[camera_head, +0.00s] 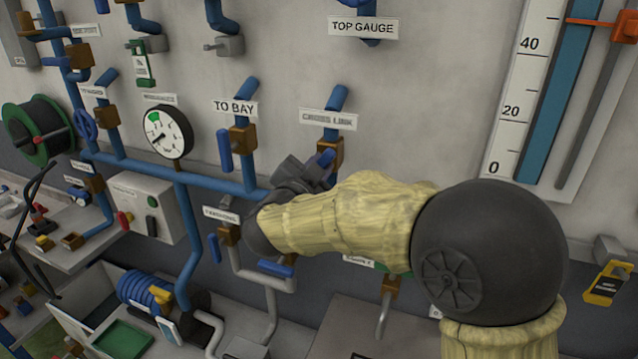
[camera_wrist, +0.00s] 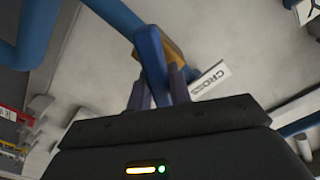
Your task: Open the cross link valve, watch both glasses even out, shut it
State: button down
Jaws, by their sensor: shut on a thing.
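The cross link valve has a brass body (camera_head: 331,152) on a blue pipe, under a "CROSS LINK" label (camera_head: 328,119). Its blue lever (camera_wrist: 151,62) stands between my gripper's fingers in the wrist view. My gripper (camera_head: 318,170) is shut on this lever; in the head view my arm hides most of it. The lever's exact angle to the pipe is hard to tell. One glass (camera_head: 558,85), a tall tube with blue fill, stands at the right beside a scale marked 0, 20 and 40. Its top is out of view, and I do not see a second glass.
The "TO BAY" valve (camera_head: 241,140) with its blue lever is close to the left of my gripper. A pressure gauge (camera_head: 168,133) and a control box (camera_head: 140,205) are farther left. An orange marker (camera_head: 625,27) is by the glass.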

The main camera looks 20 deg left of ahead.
jog(key=m+b, duration=0.2)
jog(key=f+m+b, duration=0.1)
jog(key=b, duration=0.2)
jog(key=shift+m, duration=0.4)
jog(key=m+b, duration=0.3)
jog(key=b, duration=0.2)
jog(key=shift+d+f+m, duration=0.1)
jog(key=shift+m, duration=0.2)
jog(key=m+b, duration=0.2)
jog(key=b, duration=0.1)
jog(key=shift+m, duration=0.4)
jog(key=shift+m+b, duration=0.5)
jog(key=shift+b, duration=0.15)
jog(key=shift+r, duration=0.2)
jog(key=c, duration=1.3)
grip_release()
jog(key=shift+s+r, duration=0.1)
